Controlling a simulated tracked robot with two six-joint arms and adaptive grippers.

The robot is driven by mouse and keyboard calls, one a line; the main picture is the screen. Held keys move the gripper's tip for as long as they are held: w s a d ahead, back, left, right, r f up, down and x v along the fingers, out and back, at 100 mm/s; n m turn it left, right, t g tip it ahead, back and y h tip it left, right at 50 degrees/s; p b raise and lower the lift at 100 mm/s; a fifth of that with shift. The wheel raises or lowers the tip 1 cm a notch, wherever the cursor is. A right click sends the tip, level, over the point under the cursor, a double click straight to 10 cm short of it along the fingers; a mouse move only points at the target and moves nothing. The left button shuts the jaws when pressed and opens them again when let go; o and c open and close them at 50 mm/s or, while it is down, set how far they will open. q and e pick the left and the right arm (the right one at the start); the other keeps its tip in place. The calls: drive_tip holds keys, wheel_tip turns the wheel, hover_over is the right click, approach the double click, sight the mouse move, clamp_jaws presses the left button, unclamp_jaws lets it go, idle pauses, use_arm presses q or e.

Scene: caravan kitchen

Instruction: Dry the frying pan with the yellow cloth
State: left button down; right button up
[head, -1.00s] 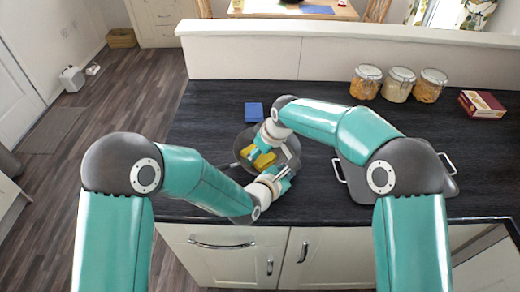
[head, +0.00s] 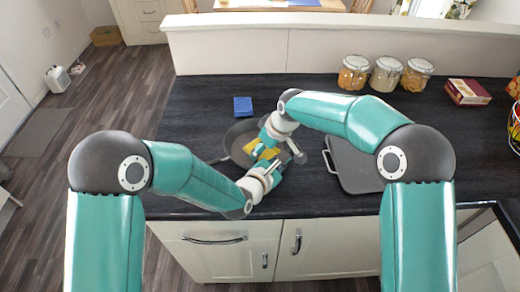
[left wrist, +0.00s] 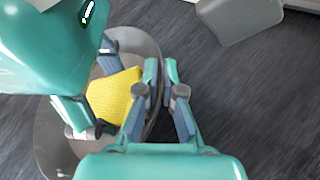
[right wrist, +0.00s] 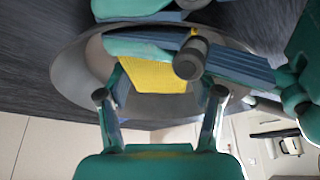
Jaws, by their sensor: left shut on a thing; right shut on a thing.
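The dark frying pan (head: 240,133) lies on the black worktop, its handle toward the left; it also shows in the left wrist view (left wrist: 55,140) and the right wrist view (right wrist: 68,75). The yellow cloth (head: 263,149) is inside the pan, partly hidden by my grippers. My right gripper (head: 264,146) is shut on the cloth, which shows between its fingers in the right wrist view (right wrist: 155,78). My left gripper (left wrist: 162,72) is shut at the pan's near right rim; its grip on the rim is partly hidden. Both grippers are very close together.
A blue sponge (head: 243,106) lies behind the pan. A dark tray (head: 355,165) with pale handles lies to the right. Several jars (head: 386,74) and a red box (head: 467,92) stand at the back right. The worktop left of the pan is clear.

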sight(250, 149)
use_arm(q)
drive_tip(key=shift+a, duration=0.1)
use_arm(e)
drive_tip(key=shift+w+d, duration=0.45)
drive_tip(key=shift+d, duration=0.15)
drive_tip(key=shift+w+a+f, duration=0.1)
drive_tip(key=shift+w+a, duration=0.1)
drive_tip(key=shift+w, duration=1.1)
drive_tip(key=shift+a, duration=0.1)
drive_tip(key=shift+w+a, duration=0.3)
drive_tip(key=shift+a, duration=0.3)
drive_tip(key=shift+w+a, duration=0.3)
drive_tip(key=shift+a, duration=0.3)
drive_tip(key=shift+s+a, duration=0.8)
drive_tip(key=shift+a, duration=0.3)
drive_tip(key=shift+s+d, duration=0.1)
drive_tip(key=shift+s, duration=1.3)
drive_tip(key=shift+w+d, duration=0.4)
drive_tip(key=shift+d, duration=0.2)
drive_tip(key=shift+w+d, duration=0.4)
drive_tip(key=shift+d, duration=0.2)
drive_tip(key=shift+r, duration=4.35)
